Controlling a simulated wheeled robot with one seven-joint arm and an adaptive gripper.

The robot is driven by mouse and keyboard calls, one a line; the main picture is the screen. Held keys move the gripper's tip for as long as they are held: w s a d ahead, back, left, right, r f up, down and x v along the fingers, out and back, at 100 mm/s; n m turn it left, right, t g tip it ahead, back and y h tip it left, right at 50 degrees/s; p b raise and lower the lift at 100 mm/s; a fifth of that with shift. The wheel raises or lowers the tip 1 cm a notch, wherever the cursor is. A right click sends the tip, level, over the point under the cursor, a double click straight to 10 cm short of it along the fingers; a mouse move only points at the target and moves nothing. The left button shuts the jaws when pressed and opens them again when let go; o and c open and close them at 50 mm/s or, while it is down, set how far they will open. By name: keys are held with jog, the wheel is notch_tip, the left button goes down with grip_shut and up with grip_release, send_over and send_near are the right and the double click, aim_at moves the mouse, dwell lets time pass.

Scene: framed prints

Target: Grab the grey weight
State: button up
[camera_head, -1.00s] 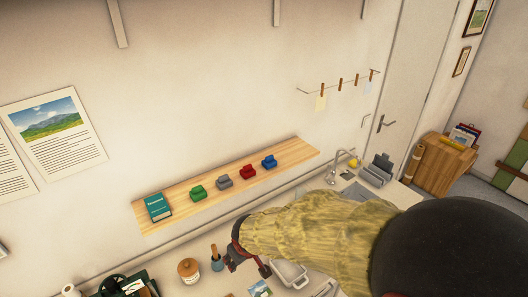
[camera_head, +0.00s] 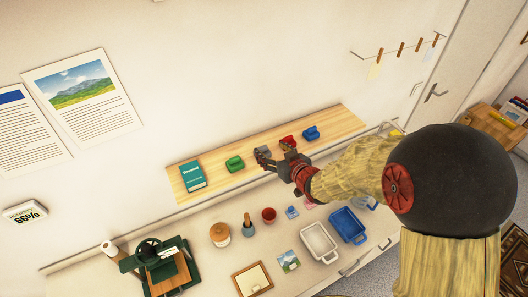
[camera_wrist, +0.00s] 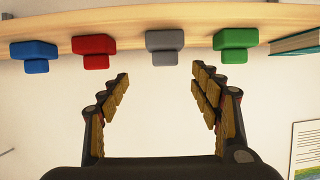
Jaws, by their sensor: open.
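The grey weight (camera_wrist: 166,46) sits on the wooden shelf (camera_wrist: 130,16), between the red weight (camera_wrist: 94,51) and the green weight (camera_wrist: 236,45) in the wrist view. My gripper (camera_wrist: 160,80) is open and empty, with the grey weight beyond its fingertips, roughly between the two finger lines. A gap shows between fingers and weight. In the head view my gripper (camera_head: 268,160) is at the shelf's front edge and partly hides the grey weight (camera_head: 263,149).
On the shelf are also a blue weight (camera_head: 311,133) and a teal book (camera_head: 193,176). The counter below holds a white tray (camera_head: 319,243), a blue tray (camera_head: 348,226), a red cup (camera_head: 269,215) and a jar (camera_head: 220,235). The wall stands behind the shelf.

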aim_at(263, 148)
jog(key=shift+s+a+f+p+x, duration=0.1)
jog(key=shift+p+x, duration=0.1)
jog(key=shift+x, duration=0.85)
jog(key=shift+s+a+f+p+x, duration=0.1)
jog(key=shift+p+x, duration=0.15)
jog(key=shift+x, duration=0.8)
jog(key=shift+s+a+f+p+x, duration=0.1)
jog(key=shift+p+x, duration=0.1)
jog(key=shift+x, duration=0.8)
jog(key=shift+c, duration=0.3)
jog(key=c, duration=1.5)
grip_shut()
